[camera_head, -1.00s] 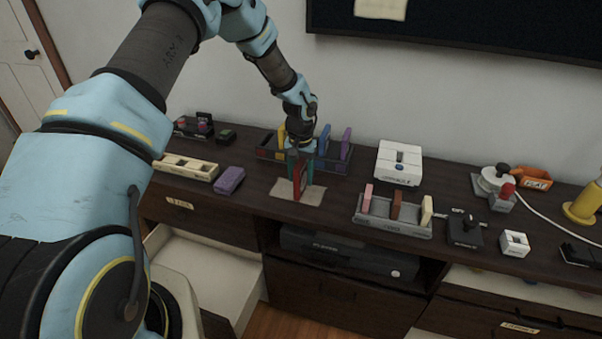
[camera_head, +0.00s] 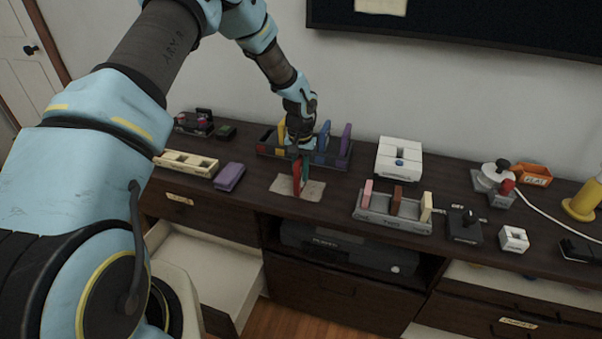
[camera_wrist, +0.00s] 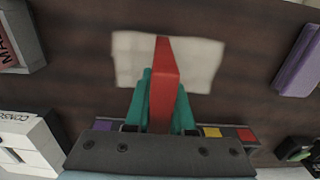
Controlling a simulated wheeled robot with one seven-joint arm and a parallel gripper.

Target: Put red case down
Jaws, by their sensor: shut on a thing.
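The red case (camera_head: 297,179) stands upright on or just above the beige mat (camera_head: 315,190) on the dark cabinet top; whether it touches the mat I cannot tell. My gripper (camera_head: 304,165) is above it, pointing down, with its teal fingers shut on the case. In the wrist view, the red case (camera_wrist: 164,75) sits between the two teal fingers (camera_wrist: 162,105) and overlaps the mat (camera_wrist: 205,62). The gripper hides part of the case.
Behind my gripper is a dark rack (camera_head: 342,160) with yellow, blue and purple cases. A grey rack (camera_head: 392,221) stands to the right, a purple case (camera_head: 229,176) and cream tray (camera_head: 186,164) to the left. A drawer (camera_head: 215,275) is open below.

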